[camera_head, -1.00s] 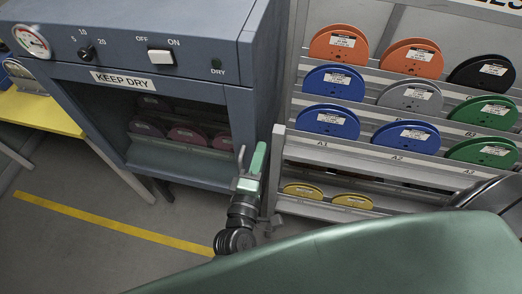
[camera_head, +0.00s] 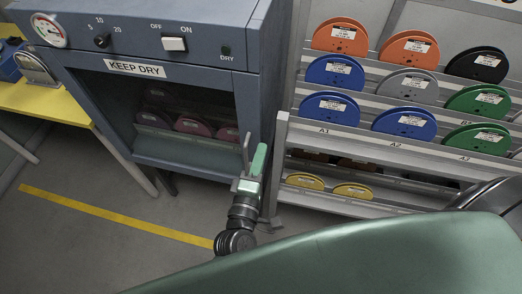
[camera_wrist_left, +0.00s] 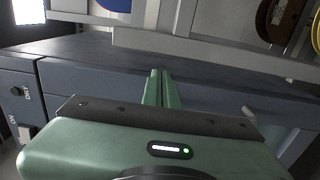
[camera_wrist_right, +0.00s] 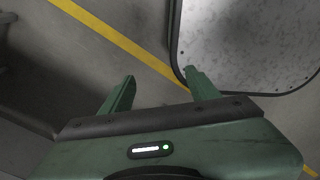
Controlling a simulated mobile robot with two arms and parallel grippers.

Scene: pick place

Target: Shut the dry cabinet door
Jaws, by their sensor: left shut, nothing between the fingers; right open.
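The blue-grey dry cabinet (camera_head: 158,45) stands at left in the head view, with a "KEEP DRY" label on its front. Dark red spools (camera_head: 193,125) show inside through the front opening or pane; I cannot tell which, nor whether the door stands slightly ajar. A light grey upright bar, seemingly the door handle (camera_head: 246,147), shows at the front's right side. My left gripper (camera_head: 262,150) is shut and empty beside this bar. In the left wrist view its fingers (camera_wrist_left: 158,78) point toward a blue-grey cabinet surface. My right gripper (camera_wrist_right: 157,80) is open and empty above the floor.
A rack (camera_head: 282,150) of coloured spools stands close to the cabinet's right. A yellow table (camera_head: 45,103) is at left. A yellow line (camera_head: 110,215) crosses the free floor in front. A grey, dark-rimmed panel (camera_wrist_right: 240,45) lies near the right gripper.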

